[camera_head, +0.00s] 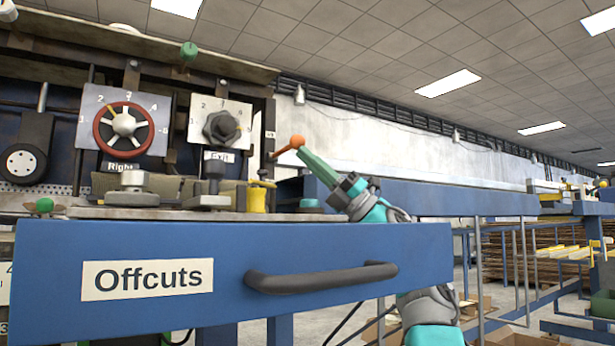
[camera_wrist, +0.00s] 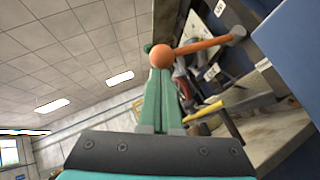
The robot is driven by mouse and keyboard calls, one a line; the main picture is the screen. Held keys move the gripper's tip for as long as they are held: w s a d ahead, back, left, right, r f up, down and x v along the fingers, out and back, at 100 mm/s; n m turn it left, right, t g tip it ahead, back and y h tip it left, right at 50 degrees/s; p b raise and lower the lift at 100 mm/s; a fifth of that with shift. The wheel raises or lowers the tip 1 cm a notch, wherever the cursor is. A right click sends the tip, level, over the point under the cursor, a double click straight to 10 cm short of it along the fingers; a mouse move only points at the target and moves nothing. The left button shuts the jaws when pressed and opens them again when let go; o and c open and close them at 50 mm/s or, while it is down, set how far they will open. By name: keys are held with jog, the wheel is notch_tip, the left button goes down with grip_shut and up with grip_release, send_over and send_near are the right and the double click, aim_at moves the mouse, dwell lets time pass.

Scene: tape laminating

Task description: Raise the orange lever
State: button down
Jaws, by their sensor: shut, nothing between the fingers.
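The orange lever (camera_head: 289,145) sticks out from the right side of the machine, with a round orange knob at its end. In the wrist view the lever (camera_wrist: 205,46) runs from a grey pivot at the upper right to its knob, just past my fingertips. My gripper (camera_head: 302,152) is shut and empty, its green fingers pressed together. Its tips are at the knob, seemingly touching or just below it; the exact contact is unclear. The fingers also show in the wrist view (camera_wrist: 160,78), pointing up toward the knob.
The blue drawer labelled Offcuts (camera_head: 230,290), with a dark handle (camera_head: 322,278), lies in front. A red-rimmed dial (camera_head: 124,126) and a dark knob (camera_head: 221,128) sit on the machine. A yellow spool (camera_head: 257,197) stands below the lever. A blue rail (camera_head: 470,204) extends right.

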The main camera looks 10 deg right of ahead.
notch_tip(320, 180, up, 9)
jog(key=m+t+h+p, duration=0.2)
jog(key=m+p, duration=0.1)
jog(key=p, duration=0.6)
jog(key=shift+w+a+r+t, duration=0.2)
jog(key=shift+w+a+t, duration=0.05)
jog(key=shift+w+t, duration=0.2)
jog(key=shift+r, duration=0.1)
jog(key=shift+d, duration=0.1)
